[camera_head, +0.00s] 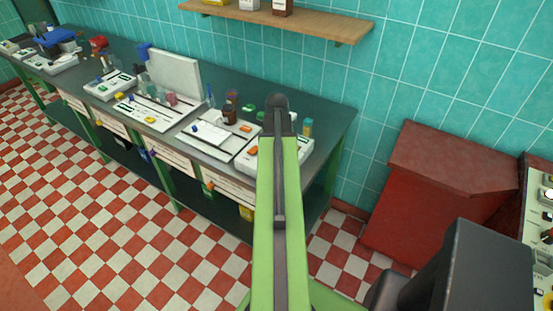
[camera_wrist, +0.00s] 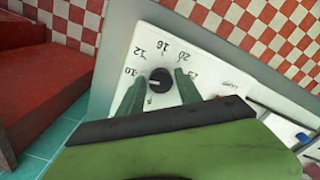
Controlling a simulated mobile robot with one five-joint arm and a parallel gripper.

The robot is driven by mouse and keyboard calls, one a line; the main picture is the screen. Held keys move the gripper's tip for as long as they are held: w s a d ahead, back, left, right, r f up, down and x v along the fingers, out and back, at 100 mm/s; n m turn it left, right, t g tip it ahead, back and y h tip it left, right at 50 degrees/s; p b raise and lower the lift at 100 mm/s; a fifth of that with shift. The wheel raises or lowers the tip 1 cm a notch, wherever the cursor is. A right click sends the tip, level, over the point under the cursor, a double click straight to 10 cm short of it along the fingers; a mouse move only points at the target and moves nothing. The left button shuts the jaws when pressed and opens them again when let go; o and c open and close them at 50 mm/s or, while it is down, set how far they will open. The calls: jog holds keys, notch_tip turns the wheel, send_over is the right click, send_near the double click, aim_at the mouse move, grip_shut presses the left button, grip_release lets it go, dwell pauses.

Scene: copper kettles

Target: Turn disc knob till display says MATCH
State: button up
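In the wrist view a round black knob (camera_wrist: 160,80) with a pale pointer mark stands on a white panel (camera_wrist: 135,39). Printed numbers such as 10, 12, 16 and 20 curve around it. The pointer mark faces left, roughly towards the 10 side. My gripper (camera_wrist: 161,75) is open, with one green finger on each side of the knob; I cannot tell whether either finger touches it. In the head view my arm covers the gripper and knob. No display reading MATCH is legible in either view.
In the head view a long grey bench (camera_head: 335,112) carries several white instrument panels, small bottles and an upright pale board (camera_head: 174,73). A wooden shelf (camera_head: 310,24) hangs above. A red box (camera_head: 440,200) stands to the right. The checkered floor (camera_head: 110,215) in front is clear.

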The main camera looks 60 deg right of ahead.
jog(key=shift+o, duration=0.9)
jog(key=shift+r, duration=0.1)
notch_tip(320, 180, up, 17)
jog(key=p, duration=1.7)
jog(key=shift+r, duration=0.1)
